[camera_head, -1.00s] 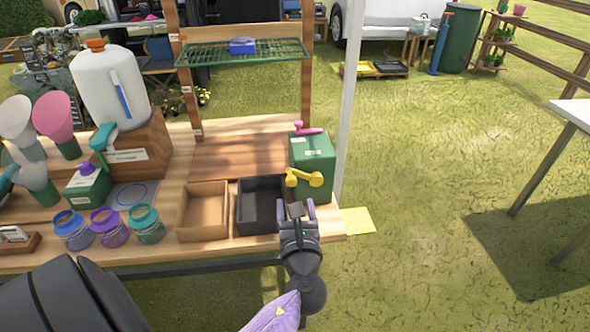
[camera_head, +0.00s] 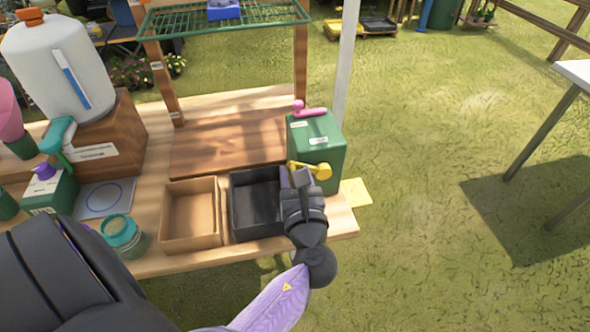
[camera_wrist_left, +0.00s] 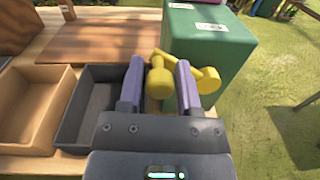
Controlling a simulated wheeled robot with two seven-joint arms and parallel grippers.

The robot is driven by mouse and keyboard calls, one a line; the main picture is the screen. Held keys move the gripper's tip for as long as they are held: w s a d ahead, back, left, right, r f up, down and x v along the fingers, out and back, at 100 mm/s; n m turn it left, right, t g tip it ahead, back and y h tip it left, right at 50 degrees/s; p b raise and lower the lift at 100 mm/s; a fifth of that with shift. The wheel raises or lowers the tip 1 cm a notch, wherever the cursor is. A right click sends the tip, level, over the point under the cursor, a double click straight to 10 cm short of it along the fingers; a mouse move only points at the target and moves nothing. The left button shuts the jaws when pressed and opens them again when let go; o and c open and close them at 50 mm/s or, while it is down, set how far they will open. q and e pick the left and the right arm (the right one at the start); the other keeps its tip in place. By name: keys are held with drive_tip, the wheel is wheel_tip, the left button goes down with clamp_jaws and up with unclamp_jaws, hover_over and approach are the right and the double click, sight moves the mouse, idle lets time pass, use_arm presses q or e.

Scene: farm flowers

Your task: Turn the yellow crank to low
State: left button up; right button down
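The yellow crank (camera_head: 322,172) is on the front of the green box (camera_head: 325,150) at the right end of the wooden bench. My left gripper (camera_head: 294,178) is right at the crank, partly hiding it in the head view. In the left wrist view the open gripper (camera_wrist_left: 160,64) has its purple fingers on either side of the crank's knob handle (camera_wrist_left: 159,83). The knob sits between them, with a gap visible at the left finger. The crank's other round end (camera_wrist_left: 208,80) is to the right, partly behind the right finger. My right gripper is not in view.
A black tray (camera_head: 236,212) and a brown tray (camera_head: 166,222) are left of the crank. A pink handle (camera_head: 309,112) is on top of the green box. A white post (camera_head: 347,60) stands behind it.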

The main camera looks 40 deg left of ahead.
use_arm(q)
clamp_jaws()
idle(1.1)
